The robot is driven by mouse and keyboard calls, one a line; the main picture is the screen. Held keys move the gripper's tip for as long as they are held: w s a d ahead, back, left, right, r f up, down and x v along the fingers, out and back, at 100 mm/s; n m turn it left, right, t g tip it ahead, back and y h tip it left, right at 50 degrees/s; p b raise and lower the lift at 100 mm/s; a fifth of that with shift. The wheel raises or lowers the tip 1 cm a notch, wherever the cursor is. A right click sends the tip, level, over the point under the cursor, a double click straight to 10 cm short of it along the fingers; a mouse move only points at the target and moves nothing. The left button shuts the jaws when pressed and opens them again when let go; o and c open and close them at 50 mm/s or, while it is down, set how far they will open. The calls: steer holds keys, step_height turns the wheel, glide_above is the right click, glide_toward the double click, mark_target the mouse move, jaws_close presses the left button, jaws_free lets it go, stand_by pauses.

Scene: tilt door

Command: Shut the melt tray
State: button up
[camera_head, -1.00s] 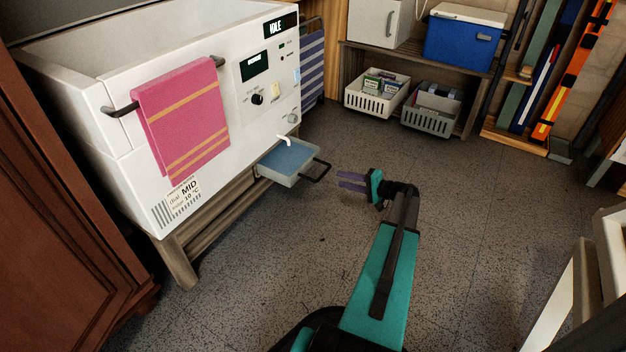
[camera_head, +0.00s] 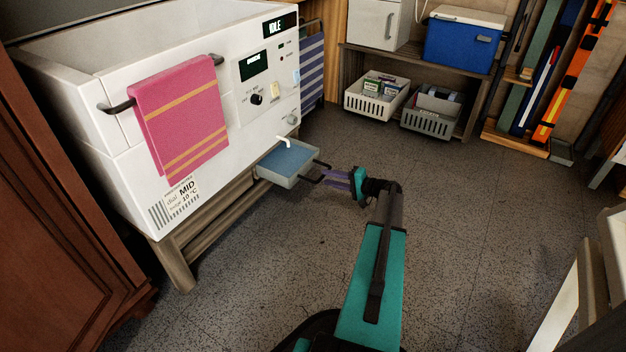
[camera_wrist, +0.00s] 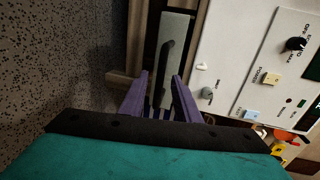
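The melt tray (camera_head: 284,176) is a pale grey tray with a blue inside, pulled out under the white freezer (camera_head: 215,150). Its dark bar handle (camera_head: 322,174) faces my gripper. My gripper (camera_head: 330,177) has purple fingers pointing left at the handle, and the head view does not show clearly whether they touch it. In the wrist view the tray front (camera_wrist: 178,30) and its handle (camera_wrist: 167,58) lie ahead, between the lines of the two fingers. The fingers (camera_wrist: 160,90) are spread apart with nothing seen gripped between them.
A white spout (camera_head: 284,140) hangs above the tray. A wooden stand (camera_head: 205,235) holds the freezer, with a pink towel (camera_head: 182,115) on its front rail. The speckled floor around my arm is clear.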

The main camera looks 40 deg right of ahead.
steer(key=b+x, duration=0.2)
steer(key=x, duration=0.5)
steer(key=shift+w, duration=0.15)
